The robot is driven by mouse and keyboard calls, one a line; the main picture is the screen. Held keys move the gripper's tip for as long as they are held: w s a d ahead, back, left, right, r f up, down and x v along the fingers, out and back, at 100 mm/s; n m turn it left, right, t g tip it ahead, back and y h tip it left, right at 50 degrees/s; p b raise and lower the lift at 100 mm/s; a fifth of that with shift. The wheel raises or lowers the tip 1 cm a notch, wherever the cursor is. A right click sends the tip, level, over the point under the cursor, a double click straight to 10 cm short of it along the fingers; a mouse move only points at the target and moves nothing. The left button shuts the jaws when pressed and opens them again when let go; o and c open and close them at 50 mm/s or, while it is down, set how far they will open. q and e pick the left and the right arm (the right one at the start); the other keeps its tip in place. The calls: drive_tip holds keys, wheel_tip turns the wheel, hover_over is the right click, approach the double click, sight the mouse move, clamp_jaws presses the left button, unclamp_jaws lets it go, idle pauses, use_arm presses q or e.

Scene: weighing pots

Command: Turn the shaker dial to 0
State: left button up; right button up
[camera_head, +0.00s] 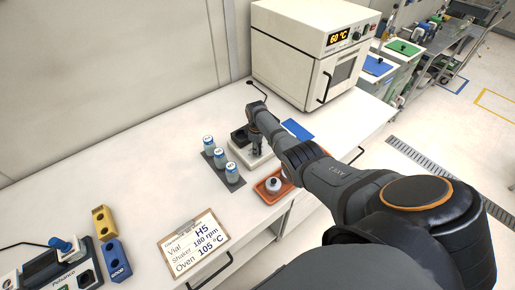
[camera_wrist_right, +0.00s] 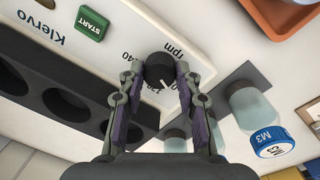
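The shaker (camera_head: 262,158) stands on the bench below the oven, mostly hidden by my right arm in the head view. In the right wrist view its white panel (camera_wrist_right: 110,40) appears upside down, with a green START button (camera_wrist_right: 91,23) and a black dial (camera_wrist_right: 159,68). The dial's white mark points toward the lower right of that view, near partly hidden numbers; "240" and "rpm" can be read. My right gripper (camera_wrist_right: 160,72) points at the dial, one finger on each side, with narrow gaps apparent. It also shows in the head view (camera_head: 257,150). My left gripper is out of view.
An orange tray (camera_head: 262,192) with white-topped items is in front. The oven (camera_head: 310,50) reads 60 °C. A clipboard (camera_head: 196,246) reads H5, 180 rpm, 105 °C.

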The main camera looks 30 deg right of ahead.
drive_tip(key=o, duration=0.5)
drive_tip(key=shift+c, duration=0.2)
drive_tip(key=shift+r, duration=0.1)
wheel_tip(320, 180, up, 12)
drive_tip(key=shift+s+a, duration=0.2)
drive_tip(key=shift+a, duration=0.1)
drive_tip(key=shift+f, duration=0.2)
